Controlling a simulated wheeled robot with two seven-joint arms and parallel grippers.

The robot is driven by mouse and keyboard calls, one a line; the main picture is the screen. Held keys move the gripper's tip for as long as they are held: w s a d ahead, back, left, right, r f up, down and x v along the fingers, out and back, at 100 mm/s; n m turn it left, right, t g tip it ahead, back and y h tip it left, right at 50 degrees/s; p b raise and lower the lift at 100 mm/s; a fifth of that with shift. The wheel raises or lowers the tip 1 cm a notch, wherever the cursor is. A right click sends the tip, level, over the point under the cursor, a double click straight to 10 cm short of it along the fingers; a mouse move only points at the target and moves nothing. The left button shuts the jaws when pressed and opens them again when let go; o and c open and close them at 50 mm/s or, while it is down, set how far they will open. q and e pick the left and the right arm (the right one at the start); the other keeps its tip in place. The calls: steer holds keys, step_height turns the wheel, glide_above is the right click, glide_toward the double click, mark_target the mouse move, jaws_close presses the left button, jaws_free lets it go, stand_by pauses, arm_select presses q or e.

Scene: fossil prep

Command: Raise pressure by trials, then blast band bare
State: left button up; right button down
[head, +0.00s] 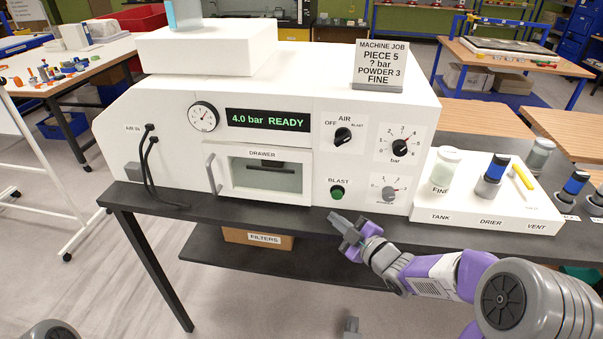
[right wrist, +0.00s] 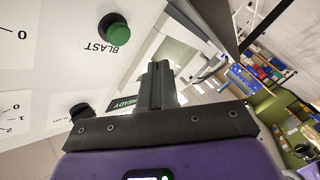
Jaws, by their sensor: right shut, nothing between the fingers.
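The white blasting cabinet (head: 262,88) has a display (head: 267,120) reading "4.0 bar READY" and a round gauge (head: 203,117). On its right face are the AIR knob (head: 343,136), the bar knob (head: 401,147), a lower small knob (head: 389,193) and the green BLAST button (head: 337,192). The drawer (head: 264,173) looks shut; the piece's band cannot be made out. A sign (head: 381,66) reads "PIECE 5, ? bar, POWDER 3, FINE". My right gripper (head: 337,222) is shut and empty, just below the BLAST button (right wrist: 114,31); its fingers (right wrist: 156,85) are together.
A white tray (head: 466,222) marked TANK, DRIER, VENT stands right of the cabinet, with a FINE jar (head: 445,168), a blue-topped bottle (head: 491,175) and a yellow item (head: 522,178). Black hoses (head: 149,165) hang at the cabinet's left. A FILTERS box (head: 258,238) sits below the bench.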

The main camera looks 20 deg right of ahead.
mark_target(337, 195)
steer(key=shift+s+a+r+m+g+h+p, duration=0.15)
steer(key=shift+s+a+m+g+h+p, duration=0.4)
steer(key=shift+m+p, duration=3.1)
steer(key=shift+s+a+r+m+g+h+p, duration=0.25)
steer(key=shift+s+m+g, duration=0.45)
steer(key=shift+m, duration=6.25)
steer(key=shift+s+a+r+m+g+h+p, duration=0.1)
steer(key=shift+s+a+m+g+h+p, duration=0.4)
steer(key=shift+m+p, duration=3.15)
steer(key=m+b, duration=0.3)
steer(key=w+d, duration=0.1)
steer(key=w, duration=0.1)
steer(key=w+d, duration=0.1)
steer(key=w, duration=0.1)
steer(key=w+d+p, duration=0.1)
steer(key=w+d, duration=0.1)
steer(key=shift+w+r, duration=0.1)
steer(key=shift+w, duration=0.1)
steer(key=shift+w+d, duration=0.3)
steer(key=shift+w, duration=0.2)
